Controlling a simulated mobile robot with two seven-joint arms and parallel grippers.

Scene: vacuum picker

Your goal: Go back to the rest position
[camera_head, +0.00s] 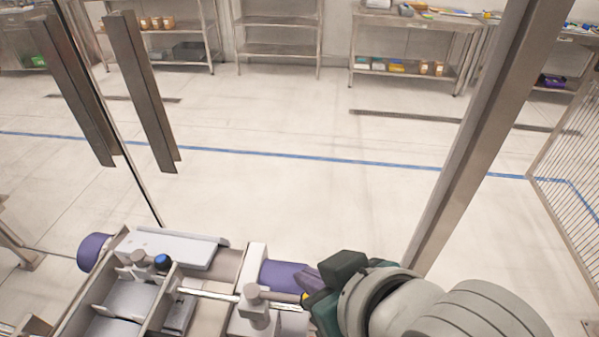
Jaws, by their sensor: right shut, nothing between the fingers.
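My right gripper (308,285) is at the bottom centre, its dark green body at the end of my grey right arm, which comes in from the lower right. Its fingers point left and are shut with nothing between them. They are close to a purple cylinder (280,275) on the metal equipment; I cannot tell whether they touch it. My left gripper and left arm are not in view.
The metal equipment with grey compartments (125,295) fills the lower left, with another purple part (94,250) at its left end. A slanted metal post (480,130) rises behind my right arm. Shelves (280,45) stand far back. The floor (300,190) between is clear.

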